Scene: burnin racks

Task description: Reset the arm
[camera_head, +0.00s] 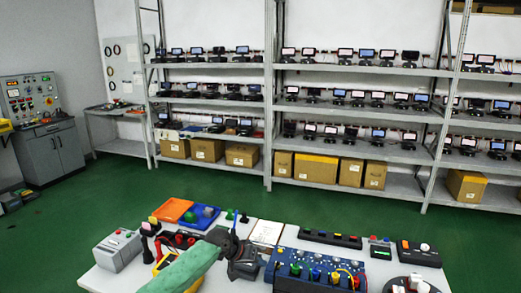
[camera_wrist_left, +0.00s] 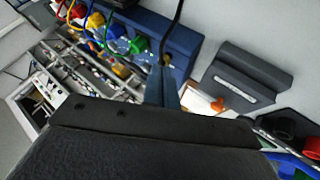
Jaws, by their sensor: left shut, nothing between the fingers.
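My left arm, in a green sleeve, reaches over the white table in the head view. Its dark left gripper (camera_head: 262,262) is just left of a blue panel box (camera_head: 284,268) with coloured knobs and leads. In the left wrist view the gripper's fingers (camera_wrist_left: 165,88) are together with nothing between them. The blue box also shows in the wrist view (camera_wrist_left: 180,38), close beyond the fingertips. Whether the fingers touch it cannot be told. My right gripper is not in view.
The white table (camera_head: 100,279) is crowded: a grey box (camera_head: 118,250), an orange tray (camera_head: 172,209), a blue tray (camera_head: 201,216), a black switch strip (camera_head: 330,238) and a dark box (camera_head: 418,254). Shelving racks (camera_head: 269,120) with small screens stand behind, across a green floor (camera_head: 120,186).

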